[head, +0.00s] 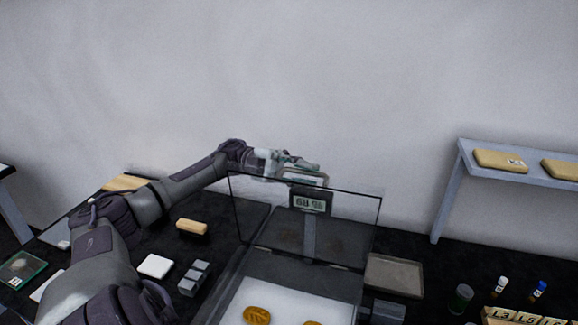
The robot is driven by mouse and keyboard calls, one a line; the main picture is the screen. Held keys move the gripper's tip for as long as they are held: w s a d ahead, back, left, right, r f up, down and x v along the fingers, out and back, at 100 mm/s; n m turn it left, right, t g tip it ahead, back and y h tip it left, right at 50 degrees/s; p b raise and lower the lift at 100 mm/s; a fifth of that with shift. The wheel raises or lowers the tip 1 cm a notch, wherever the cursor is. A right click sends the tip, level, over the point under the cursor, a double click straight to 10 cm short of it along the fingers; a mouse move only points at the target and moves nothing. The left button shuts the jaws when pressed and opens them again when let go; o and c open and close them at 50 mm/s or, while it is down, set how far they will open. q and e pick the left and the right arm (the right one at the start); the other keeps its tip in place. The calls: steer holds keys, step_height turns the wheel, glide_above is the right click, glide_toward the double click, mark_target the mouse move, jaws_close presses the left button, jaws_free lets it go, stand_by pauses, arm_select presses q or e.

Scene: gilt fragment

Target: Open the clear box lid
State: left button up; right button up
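The clear box lid (345,213) is a see-through panel with thin dark edges, standing up steeply above the back of the box. The clear box (232,290) is at the bottom centre, with a white floor and gold pieces (257,315) in it; its front is cut off by the picture's edge. My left gripper (308,172) is at the lid's top edge, above a small display with digits (310,201). I cannot tell whether it touches the lid or how its fingers stand. My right gripper is not in view.
A tan block (192,227), a white square (155,266) and grey blocks (194,278) lie left of the box. A raised shelf (520,178) stands at the back right.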

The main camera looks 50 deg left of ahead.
arm_select(q)
steer(key=v, duration=1.1)
steer(key=shift+a, duration=0.15)
